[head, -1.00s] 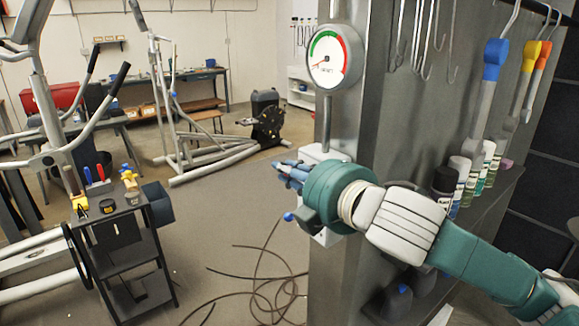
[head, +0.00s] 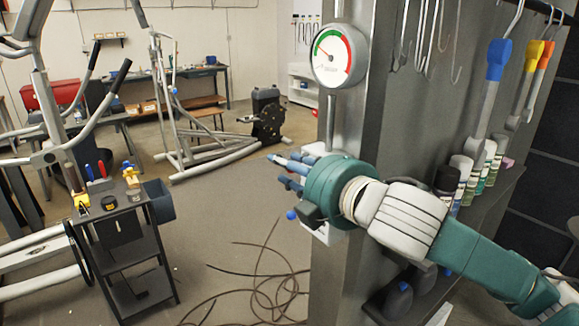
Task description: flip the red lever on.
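My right arm reaches in from the right, and its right gripper (head: 277,170) points left in front of the dark metal column. Its blue fingers look spread apart, with nothing seen between them. The gripper and wrist cover most of a white box (head: 318,149) on the column. No red lever is clearly visible; it may be hidden there. A small red spot (head: 315,112) shows beside the pipe above the box, too small to identify. A round gauge (head: 338,55) is above, its needle pointing up and left. My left gripper is not in view.
The metal column (head: 345,270) stands close beside the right arm. Hanging tools and a shelf with bottles (head: 462,175) are at right. A small black cart (head: 125,225) with tools is at left. Dark cable (head: 262,275) lies on the floor between them.

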